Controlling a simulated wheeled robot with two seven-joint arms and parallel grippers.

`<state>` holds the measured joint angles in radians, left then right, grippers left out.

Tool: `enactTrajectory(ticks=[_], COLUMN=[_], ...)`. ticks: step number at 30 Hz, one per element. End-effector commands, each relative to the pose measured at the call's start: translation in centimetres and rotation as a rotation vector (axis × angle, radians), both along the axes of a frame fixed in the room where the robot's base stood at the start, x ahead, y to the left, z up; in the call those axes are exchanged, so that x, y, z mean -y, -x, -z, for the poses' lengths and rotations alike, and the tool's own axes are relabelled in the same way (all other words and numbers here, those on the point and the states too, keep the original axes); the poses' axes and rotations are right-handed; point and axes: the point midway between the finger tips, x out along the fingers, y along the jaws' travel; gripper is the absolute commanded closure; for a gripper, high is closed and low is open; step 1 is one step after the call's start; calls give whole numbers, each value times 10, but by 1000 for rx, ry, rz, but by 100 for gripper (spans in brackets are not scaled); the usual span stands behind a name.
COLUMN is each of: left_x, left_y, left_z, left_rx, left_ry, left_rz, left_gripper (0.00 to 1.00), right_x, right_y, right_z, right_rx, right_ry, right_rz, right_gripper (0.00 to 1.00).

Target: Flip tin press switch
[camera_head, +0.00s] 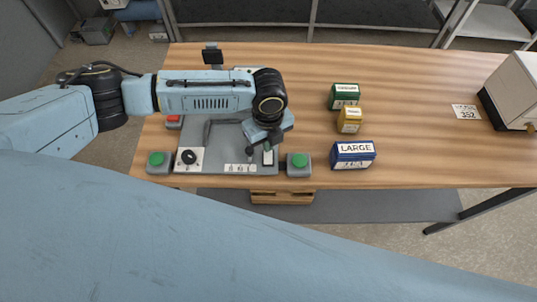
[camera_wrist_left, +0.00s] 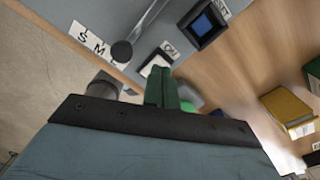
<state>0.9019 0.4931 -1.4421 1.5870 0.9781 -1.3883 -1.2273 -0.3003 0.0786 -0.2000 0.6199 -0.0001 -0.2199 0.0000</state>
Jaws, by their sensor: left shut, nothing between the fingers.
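The tin press (camera_head: 225,135) is a blue-grey machine at the left part of the wooden table. Its white rocker switch in a dark frame (camera_wrist_left: 156,67) shows in the wrist view, beside a small label. I cannot tell which way the rocker is tipped. My left gripper (camera_head: 267,147) hangs over the press's front right corner. In the wrist view its green fingers (camera_wrist_left: 163,84) are shut and empty, with their tips close to the switch. I cannot tell whether they touch it. My left arm hides the back of the press. My right gripper is out of view.
A black knob lever (camera_wrist_left: 121,52) stands beside the S M L label. Green buttons (camera_head: 298,161) (camera_head: 158,159) flank the press front. Green (camera_head: 344,96), yellow (camera_head: 349,120) and blue (camera_head: 352,155) tins stand to the right. The table farther right is mostly clear.

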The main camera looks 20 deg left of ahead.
Motion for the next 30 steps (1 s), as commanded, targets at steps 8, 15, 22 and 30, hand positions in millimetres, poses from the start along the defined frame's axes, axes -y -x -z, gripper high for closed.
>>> enactTrajectory(ticks=[8,15,22,30], left_x=[0,0,0,0], left_y=[0,0,0,0], left_z=[0,4,7,11], left_rx=[0,0,0,0], left_ry=[0,0,0,0], left_rz=[0,0,0,0], left_gripper=[100,100,100,100], right_x=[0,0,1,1], right_y=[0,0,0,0], right_z=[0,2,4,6], right_rx=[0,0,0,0], right_ry=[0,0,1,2], right_rz=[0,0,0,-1], right_gripper=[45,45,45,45])
